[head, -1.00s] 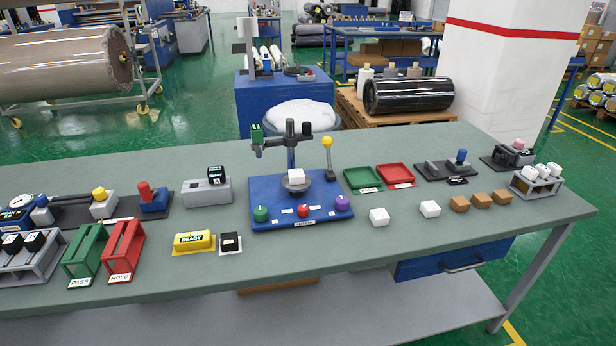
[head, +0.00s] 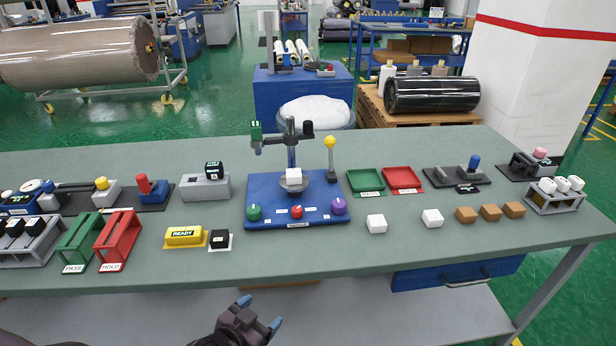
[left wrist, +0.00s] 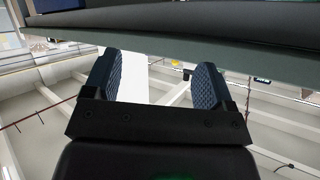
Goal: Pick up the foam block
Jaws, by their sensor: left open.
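Several small blocks are on the grey-green table, and I cannot tell for certain which is the foam block. One white block (head: 294,174) sits in the dish of the blue test stand (head: 270,212). Two white blocks, a left one (head: 376,223) and a right one (head: 432,218), lie on the table right of the stand. Several brown blocks (head: 490,212) lie in a row beyond them. My left gripper (head: 259,312) is open and empty in front of the table's front edge, apart from every block. In the left wrist view its fingers (left wrist: 160,78) are spread, with nothing between them.
The table edge (head: 330,268) lies between my left gripper and the blocks. A yellow READY block (head: 186,236), a black block (head: 220,240) and green and red racks (head: 118,240) stand left. Green (head: 366,180) and red (head: 402,178) trays lie behind the white blocks.

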